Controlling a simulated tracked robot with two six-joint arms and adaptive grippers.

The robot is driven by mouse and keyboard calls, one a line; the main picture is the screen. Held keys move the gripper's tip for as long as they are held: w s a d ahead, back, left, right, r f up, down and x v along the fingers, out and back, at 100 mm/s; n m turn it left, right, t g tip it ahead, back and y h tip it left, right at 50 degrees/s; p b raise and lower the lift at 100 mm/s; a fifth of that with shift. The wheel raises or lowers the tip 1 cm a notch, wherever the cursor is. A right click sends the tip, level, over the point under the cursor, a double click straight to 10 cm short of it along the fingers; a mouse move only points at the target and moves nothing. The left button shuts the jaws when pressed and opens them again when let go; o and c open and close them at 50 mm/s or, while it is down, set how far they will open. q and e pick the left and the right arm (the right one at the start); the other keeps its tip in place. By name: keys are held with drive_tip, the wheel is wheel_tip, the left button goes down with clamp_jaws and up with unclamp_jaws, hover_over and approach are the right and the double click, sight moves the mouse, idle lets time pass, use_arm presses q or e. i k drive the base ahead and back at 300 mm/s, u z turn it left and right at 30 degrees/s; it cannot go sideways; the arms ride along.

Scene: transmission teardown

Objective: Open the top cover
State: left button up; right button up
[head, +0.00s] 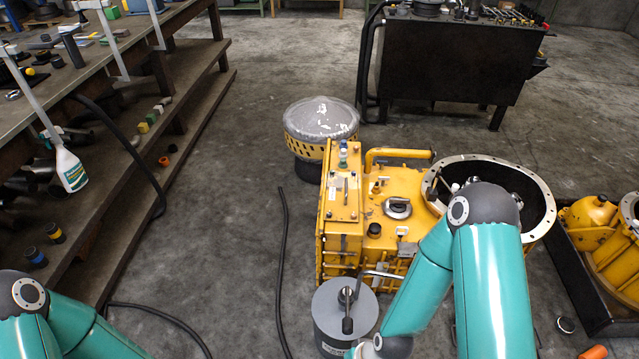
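A yellow transmission housing (395,182) lies on the floor at centre right. Its round open bell end (545,195) faces up at the right. A long yellow plate (343,205) with small fittings runs along its left side; I cannot tell whether this is the top cover. A round silver fitting (397,207) sits on the upper face. My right arm bends over the housing's lower right and hides part of it. Its wrist reaches the bottom edge, and its gripper is out of the picture. My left arm shows at the bottom left, its gripper also out of the picture.
A grey cylinder (327,316) with a rod on top stands in front of the housing. A wrapped drum (320,119) stands behind it. A dark tray (588,300) with yellow parts is at right. A stepped bench (190,90) fills the left. Black hose (281,270) crosses open floor.

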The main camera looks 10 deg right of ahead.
sight(341, 198)
drive_tip(key=z, duration=0.15)
drive_tip(key=i, duration=0.85)
drive_tip(key=z, duration=0.5)
drive_tip(key=k, duration=0.5)
drive_tip(key=u, duration=0.7)
drive_tip(key=k, duration=0.8)
drive_tip(key=z, duration=0.65)
drive_tip(key=i, duration=0.9)
drive_tip(key=z, duration=0.05)
